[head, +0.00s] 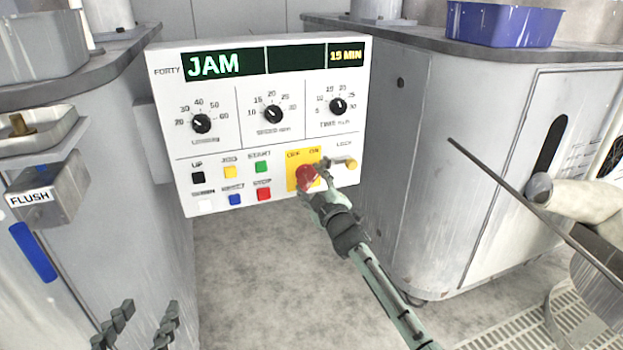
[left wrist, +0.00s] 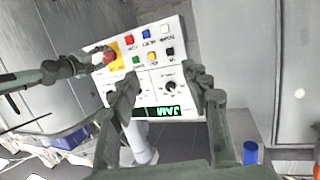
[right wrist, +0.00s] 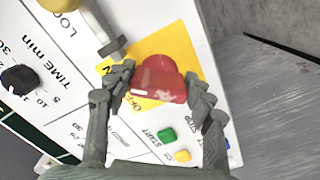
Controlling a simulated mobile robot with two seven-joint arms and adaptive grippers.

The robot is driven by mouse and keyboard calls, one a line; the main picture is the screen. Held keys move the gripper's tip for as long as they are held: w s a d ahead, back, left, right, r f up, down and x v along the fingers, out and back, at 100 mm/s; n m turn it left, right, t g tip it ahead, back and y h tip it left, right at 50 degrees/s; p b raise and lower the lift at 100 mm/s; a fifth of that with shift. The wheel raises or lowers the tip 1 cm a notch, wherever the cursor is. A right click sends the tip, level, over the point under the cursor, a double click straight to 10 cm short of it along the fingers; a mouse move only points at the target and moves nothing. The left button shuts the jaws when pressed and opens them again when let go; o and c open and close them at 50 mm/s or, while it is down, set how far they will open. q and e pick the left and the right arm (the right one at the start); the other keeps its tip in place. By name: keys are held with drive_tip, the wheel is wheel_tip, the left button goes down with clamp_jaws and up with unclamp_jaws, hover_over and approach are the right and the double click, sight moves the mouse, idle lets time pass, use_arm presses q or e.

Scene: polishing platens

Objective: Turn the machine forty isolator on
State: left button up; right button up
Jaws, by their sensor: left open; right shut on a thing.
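The machine forty panel (head: 225,150) is white, with a green "JAM" display (head: 215,64). Its red isolator knob (head: 305,174) sits on a yellow plate (head: 292,158) marked OFF and ON. My right gripper (head: 318,188) is at the knob. In the right wrist view the knob (right wrist: 158,80) is between my right fingers (right wrist: 160,88), which are shut on it and partly cover the plate. I cannot tell which mark the knob points to. My left gripper (head: 138,326) is open and empty at the bottom left, away from the panel.
A brass lock piece (head: 350,163) sticks out just right of the isolator. Coloured push buttons (head: 230,171) and black dials (head: 201,124) share the panel. A FLUSH box (head: 40,190) stands at left. Grey cabinets flank the panel. A blue bin (head: 503,25) is on the right worktop.

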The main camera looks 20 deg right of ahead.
use_arm(q)
drive_tip(key=shift+s+a+f+g+y, duration=0.2)
drive_tip(key=shift+a+f+g, duration=0.2)
drive_tip(key=shift+f, duration=0.25)
drive_tip(key=shift+s+a+f+g+y, duration=0.1)
drive_tip(key=shift+a+f+g+y, duration=0.1)
drive_tip(key=shift+a+f+g, duration=0.3)
use_arm(e)
drive_tip(key=shift+m, duration=0.6)
use_arm(q)
drive_tip(key=shift+d+f, duration=0.1)
use_arm(e)
drive_tip(key=o, duration=1.2)
drive_tip(key=shift+c, duration=0.2)
use_arm(q)
drive_tip(key=shift+t, duration=0.3)
use_arm(e)
drive_tip(key=shift+s, duration=0.1)
drive_tip(key=s, duration=0.8)
drive_tip(key=shift+d, duration=0.15)
